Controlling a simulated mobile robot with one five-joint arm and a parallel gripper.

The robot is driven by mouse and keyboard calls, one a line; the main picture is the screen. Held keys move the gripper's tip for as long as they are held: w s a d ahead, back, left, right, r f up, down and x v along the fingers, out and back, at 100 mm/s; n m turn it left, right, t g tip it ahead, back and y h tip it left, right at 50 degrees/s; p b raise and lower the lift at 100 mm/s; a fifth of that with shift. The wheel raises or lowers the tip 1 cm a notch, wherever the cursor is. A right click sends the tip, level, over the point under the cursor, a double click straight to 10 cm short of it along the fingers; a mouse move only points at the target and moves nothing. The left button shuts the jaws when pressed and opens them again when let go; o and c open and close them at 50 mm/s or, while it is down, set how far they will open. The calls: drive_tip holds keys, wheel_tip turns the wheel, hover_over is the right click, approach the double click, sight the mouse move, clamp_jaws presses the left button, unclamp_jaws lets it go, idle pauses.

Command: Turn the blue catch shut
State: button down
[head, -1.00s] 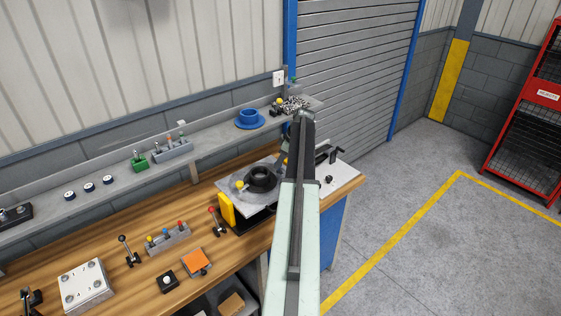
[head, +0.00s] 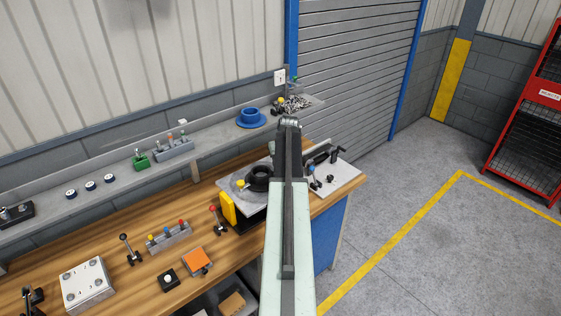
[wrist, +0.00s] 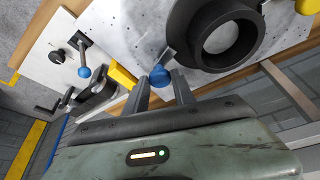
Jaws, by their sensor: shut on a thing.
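The blue catch's round knob (wrist: 158,76) shows in the wrist view, on a short dark lever beside the thick black ring (wrist: 190,45). My gripper (wrist: 160,84) is shut on this knob, with one dark finger on each side of it. The ring lies on a grey metal plate (wrist: 130,30). In the head view the black ring (head: 259,172) shows partly, and my arm hides the blue catch and my gripper. A yellow knob (head: 240,184) is at the ring's other side and also shows in the wrist view (wrist: 306,6).
Another blue-knobbed lever (wrist: 84,72) stands on a white board (wrist: 45,55), beside a black clamp (wrist: 95,92). A yellow block (wrist: 122,76) is close to my fingers. In the head view, a shelf (head: 215,140) runs behind the bench, and several small fixtures stand on the wood at left.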

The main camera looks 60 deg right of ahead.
drive_tip(key=m, duration=0.2)
drive_tip(key=m+g+h, duration=0.1)
drive_tip(key=m, duration=0.1)
drive_tip(key=shift+w+a+m+g, duration=0.1)
drive_tip(key=shift+w+m+g, duration=0.05)
drive_tip(key=shift+m+g, duration=0.15)
idle(0.5)
drive_tip(key=c, duration=1.1)
unclamp_jaws()
drive_tip(key=shift+o, duration=0.2)
drive_tip(key=shift+r, duration=0.1)
drive_tip(key=p+v, duration=0.7)
drive_tip(key=shift+a+r, duration=0.2)
drive_tip(key=shift+r, duration=0.1)
